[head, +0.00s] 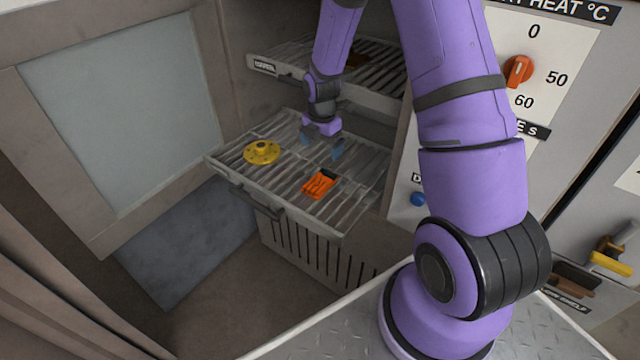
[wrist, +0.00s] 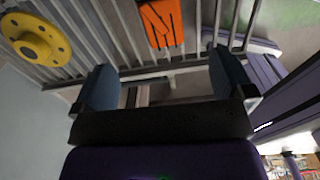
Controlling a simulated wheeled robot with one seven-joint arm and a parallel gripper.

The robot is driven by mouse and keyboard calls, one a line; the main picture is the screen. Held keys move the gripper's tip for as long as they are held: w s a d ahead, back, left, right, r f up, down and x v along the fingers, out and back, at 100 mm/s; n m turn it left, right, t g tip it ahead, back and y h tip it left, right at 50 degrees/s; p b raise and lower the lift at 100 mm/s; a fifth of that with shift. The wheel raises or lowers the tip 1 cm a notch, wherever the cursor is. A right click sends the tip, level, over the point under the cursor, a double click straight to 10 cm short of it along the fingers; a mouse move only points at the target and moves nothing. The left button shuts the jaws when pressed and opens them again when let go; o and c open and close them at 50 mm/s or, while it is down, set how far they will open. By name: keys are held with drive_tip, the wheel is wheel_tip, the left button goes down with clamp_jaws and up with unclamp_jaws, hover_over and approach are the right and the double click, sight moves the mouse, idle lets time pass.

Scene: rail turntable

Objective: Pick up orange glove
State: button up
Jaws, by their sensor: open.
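The orange glove (head: 319,184) lies on the pulled-out wire rack, near its front right part. It also shows in the wrist view (wrist: 162,23), at the top, beyond the fingertips and between them. My gripper (head: 321,149) is open and empty over the rack, further back than the glove and apart from it. In the wrist view its two blue-grey fingers (wrist: 164,78) stand wide apart with only rack bars and a gap between them.
A yellow flanged disc (head: 262,152) lies on the lower rack (head: 216,166), left of the glove. An upper rack (head: 285,70) sits above and behind my gripper. An open door (head: 130,105) stands at left, and a control panel (head: 560,50) at right.

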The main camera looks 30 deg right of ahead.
drive_tip(key=f, duration=0.2)
hover_over(320, 180)
drive_tip(key=shift+n, duration=0.3)
drive_tip(key=f, duration=0.5)
drive_tip(key=shift+d+f, duration=0.1)
drive_tip(key=shift+d, duration=0.2)
drive_tip(key=shift+s+a+f, duration=0.1)
drive_tip(key=shift+a+f, duration=0.1)
drive_tip(key=shift+f, duration=1.15)
drive_tip(key=shift+a+f, duration=0.15)
drive_tip(key=shift+f, duration=1.15)
drive_tip(key=c, duration=1)
drive_tip(key=shift+r, duration=0.15)
